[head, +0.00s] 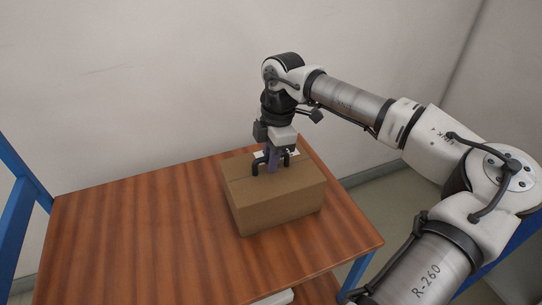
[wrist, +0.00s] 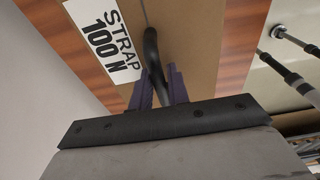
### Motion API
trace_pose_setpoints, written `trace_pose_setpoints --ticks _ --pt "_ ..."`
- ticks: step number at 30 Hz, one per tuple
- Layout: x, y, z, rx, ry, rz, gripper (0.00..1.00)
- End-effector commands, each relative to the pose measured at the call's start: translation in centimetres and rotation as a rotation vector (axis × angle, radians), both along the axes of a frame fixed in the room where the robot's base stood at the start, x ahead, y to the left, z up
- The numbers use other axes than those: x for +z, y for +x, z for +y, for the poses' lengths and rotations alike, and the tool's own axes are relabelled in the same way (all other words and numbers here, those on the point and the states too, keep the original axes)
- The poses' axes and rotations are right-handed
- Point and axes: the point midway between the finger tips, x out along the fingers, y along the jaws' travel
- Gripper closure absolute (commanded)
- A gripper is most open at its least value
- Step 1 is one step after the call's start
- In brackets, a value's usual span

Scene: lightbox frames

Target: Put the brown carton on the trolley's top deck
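The brown carton (head: 279,196) sits on the striped wooden top deck (head: 130,240) of the trolley, towards its right edge, and looks upright and flat. A black strap handle (wrist: 153,48) arches over the carton's top, beside a white label reading "STRAP 100 N" (wrist: 105,47). My gripper (head: 270,160) is above the carton, pointing down, with purple fingers on either side of the strap. In the wrist view the fingers (wrist: 160,88) look closed against it. The underside of the carton is hidden.
A blue frame post (head: 14,225) rises at the left of the deck. The left and front of the deck are bare. A pale wall stands behind. Below the deck a lower surface with a white object (head: 274,298) shows partly. My arm comes in from the right.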

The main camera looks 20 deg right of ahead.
Motion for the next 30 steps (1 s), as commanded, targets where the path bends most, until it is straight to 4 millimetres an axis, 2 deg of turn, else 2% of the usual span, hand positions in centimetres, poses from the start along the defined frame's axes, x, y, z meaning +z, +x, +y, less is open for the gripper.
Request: trace_pose_setpoints --ticks 1,3,4,11,15,17,24,30 --pt "0.0 0.0 0.0 0.000 0.000 0.000 0.76" --pt "0.0 0.0 0.0 0.000 0.000 0.000 0.67" --pt "0.0 0.0 0.0 0.000 0.000 0.000 0.66" --pt "0.1 0.0 0.0 0.000 0.000 0.000 0.66" --pt "0.8 0.0 -0.1 -0.001 -0.001 -0.001 0.66" --pt "1.6 0.0 -0.2 -0.001 -0.001 -0.001 0.66" --pt "6.7 0.1 -0.8 -0.002 -0.003 -0.003 0.66" --pt "10.4 0.1 -1.2 -0.002 -0.002 -0.001 0.66"
